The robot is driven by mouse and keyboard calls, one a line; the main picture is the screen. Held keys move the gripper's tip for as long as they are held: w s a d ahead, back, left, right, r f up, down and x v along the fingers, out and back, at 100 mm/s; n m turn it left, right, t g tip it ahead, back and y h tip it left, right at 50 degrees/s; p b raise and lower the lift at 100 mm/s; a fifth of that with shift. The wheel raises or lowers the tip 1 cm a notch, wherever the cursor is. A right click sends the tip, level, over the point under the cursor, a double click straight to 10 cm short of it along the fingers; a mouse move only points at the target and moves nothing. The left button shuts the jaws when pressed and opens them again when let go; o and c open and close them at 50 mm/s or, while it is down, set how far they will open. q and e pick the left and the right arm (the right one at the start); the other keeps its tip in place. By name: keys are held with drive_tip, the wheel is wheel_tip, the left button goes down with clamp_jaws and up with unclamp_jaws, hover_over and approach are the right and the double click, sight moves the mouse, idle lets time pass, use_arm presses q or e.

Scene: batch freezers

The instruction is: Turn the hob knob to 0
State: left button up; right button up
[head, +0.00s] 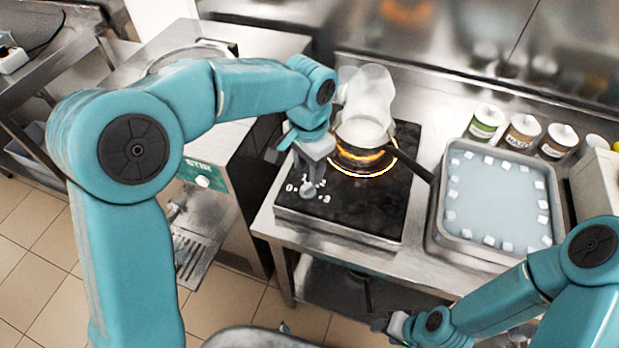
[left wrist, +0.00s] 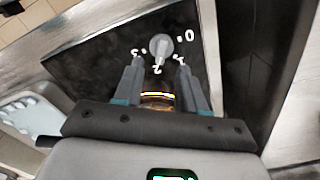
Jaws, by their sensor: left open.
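The hob (head: 350,205) is a black plate with an orange glowing ring under a pan (head: 362,140). Its grey knob (head: 308,189) is at the front left corner, among white marks 0 to 3. In the left wrist view the knob (left wrist: 160,45) has its narrow pointer towards the 2. My left gripper (head: 311,178) is open just above the knob; in the wrist view its two fingers (left wrist: 157,62) lie on either side of the pointer end, apart from it as far as I can tell. My right gripper (head: 393,328) is low at the front, its jaws unclear.
The pan's dark handle (head: 412,170) sticks out right. A steel tray (head: 437,225) with blue contents and white cubes stands right of the hob. Several labelled jars (head: 523,131) stand behind it.

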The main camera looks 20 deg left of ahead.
sight(308, 185)
use_arm(q)
drive_tip(key=f, duration=0.4)
drive_tip(key=shift+a+f, duration=0.2)
drive_tip(key=shift+a, duration=0.05)
drive_tip(key=shift+d+f, duration=0.15)
drive_tip(key=shift+f, duration=0.35)
clamp_jaws()
